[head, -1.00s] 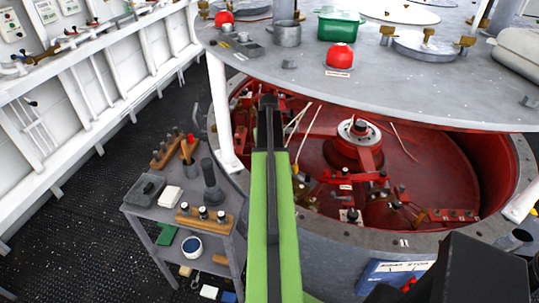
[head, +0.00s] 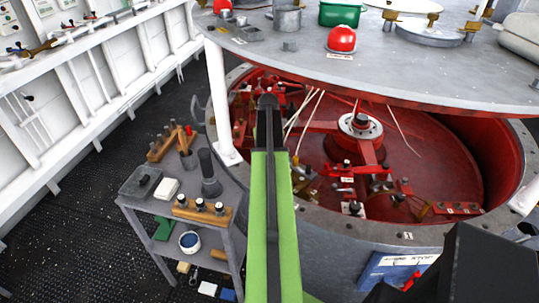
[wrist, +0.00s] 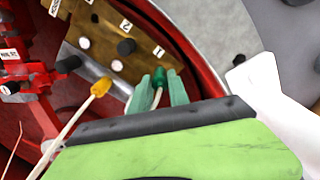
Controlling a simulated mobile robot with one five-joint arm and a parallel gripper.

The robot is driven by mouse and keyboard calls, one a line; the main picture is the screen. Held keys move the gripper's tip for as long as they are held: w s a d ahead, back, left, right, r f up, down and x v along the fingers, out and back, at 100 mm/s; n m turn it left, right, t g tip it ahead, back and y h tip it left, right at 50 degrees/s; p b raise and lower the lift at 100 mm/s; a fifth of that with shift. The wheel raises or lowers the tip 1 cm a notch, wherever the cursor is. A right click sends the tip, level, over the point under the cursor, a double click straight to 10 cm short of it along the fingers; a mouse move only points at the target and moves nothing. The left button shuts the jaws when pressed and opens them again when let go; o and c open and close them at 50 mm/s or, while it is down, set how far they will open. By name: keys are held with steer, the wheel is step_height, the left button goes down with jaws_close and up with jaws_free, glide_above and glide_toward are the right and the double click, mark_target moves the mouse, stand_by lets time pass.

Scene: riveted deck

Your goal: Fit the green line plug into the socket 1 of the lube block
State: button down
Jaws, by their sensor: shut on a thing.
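The lube block (wrist: 80,18) is a brass-coloured block at the upper left of the wrist view, with number labels 1 and 2. My gripper (wrist: 159,88) has pale green fingers shut on the green line plug (wrist: 159,75), from which a pale line runs down between the fingers. The plug's tip points at the block, just below label 1 (wrist: 158,51). Socket 1 is not clearly visible, and I cannot tell whether the plug touches it. In the head view my gripper (head: 267,101) is a dark shape at the arm's end, with the plug hidden.
A yellow plug (wrist: 101,87) on a pale line sits at the block's lower edge, left of my gripper. The red tub wall (wrist: 170,35) curves close on the right. The grey deck top (head: 420,80) overhangs the tub.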

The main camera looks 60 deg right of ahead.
steer(key=shift+f+b, duration=1.3)
steer(key=shift+f, duration=0.05)
stand_by(0.5)
steer(key=c, duration=1.2)
jaws_free()
steer(key=shift+o, duration=0.2)
steer(key=shift+r, duration=0.15)
step_height(320, 180, up, 12)
steer(key=p, duration=1.2)
steer(key=shift+w, duration=0.1)
